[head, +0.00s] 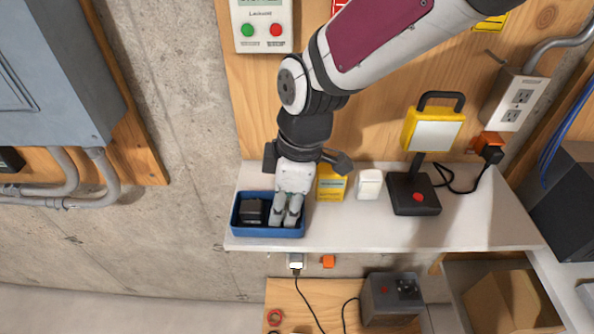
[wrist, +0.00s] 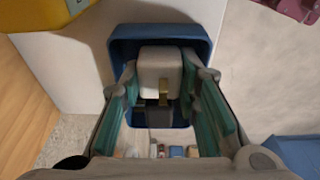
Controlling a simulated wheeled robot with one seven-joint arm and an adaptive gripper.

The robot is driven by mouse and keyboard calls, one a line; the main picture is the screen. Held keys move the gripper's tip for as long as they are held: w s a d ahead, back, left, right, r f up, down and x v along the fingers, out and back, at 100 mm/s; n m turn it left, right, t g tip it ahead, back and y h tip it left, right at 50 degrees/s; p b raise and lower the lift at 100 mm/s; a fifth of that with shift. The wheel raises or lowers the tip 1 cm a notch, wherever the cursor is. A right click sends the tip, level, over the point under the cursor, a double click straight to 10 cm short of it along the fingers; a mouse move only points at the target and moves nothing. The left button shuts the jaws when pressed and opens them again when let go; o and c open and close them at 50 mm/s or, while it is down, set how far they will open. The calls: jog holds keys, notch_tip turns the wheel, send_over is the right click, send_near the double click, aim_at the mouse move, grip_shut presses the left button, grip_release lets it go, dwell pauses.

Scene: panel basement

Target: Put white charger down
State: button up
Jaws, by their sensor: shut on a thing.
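The white charger (wrist: 160,68) is a pale rounded block with a brass-coloured metal part, between my fingers in the wrist view. My gripper (wrist: 160,88) is shut on it. In the head view my gripper (head: 286,212) points down into the right part of a blue tray (head: 270,232) on the white shelf. The tray's rim also shows around the charger in the wrist view (wrist: 160,32). In the head view my fingers hide the charger. I cannot tell whether it touches the tray floor.
A dark block (head: 252,211) lies in the tray's left part. Right of the tray stand a yellow box (head: 331,184), a small white block (head: 369,184) and a yellow work lamp (head: 433,130) on a black base. The white shelf (head: 480,220) is clear at front right.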

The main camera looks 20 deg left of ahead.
jog(key=shift+f, duration=0.4)
jog(key=shift+f, duration=0.15)
jog(key=o, duration=0.9)
notch_tip(320, 180, up, 13)
jog(key=d, duration=0.2)
jog(key=s+d+r+m+t, duration=0.1)
jog(key=s+d+m+t, duration=0.1)
jog(key=d+m, duration=0.5)
jog(key=s+d+r+m+t+h, duration=0.1)
jog(key=d+m, duration=0.5)
jog(key=d, duration=0.6)
jog(key=s+d+r+m+t+h, duration=0.1)
jog(key=s+d+r+m+t, duration=0.2)
jog(key=d+m, duration=0.4)
jog(key=shift+s+d+m, duration=0.15)
jog(key=shift+d+m, duration=0.15)
jog(key=shift+d, duration=1.05)
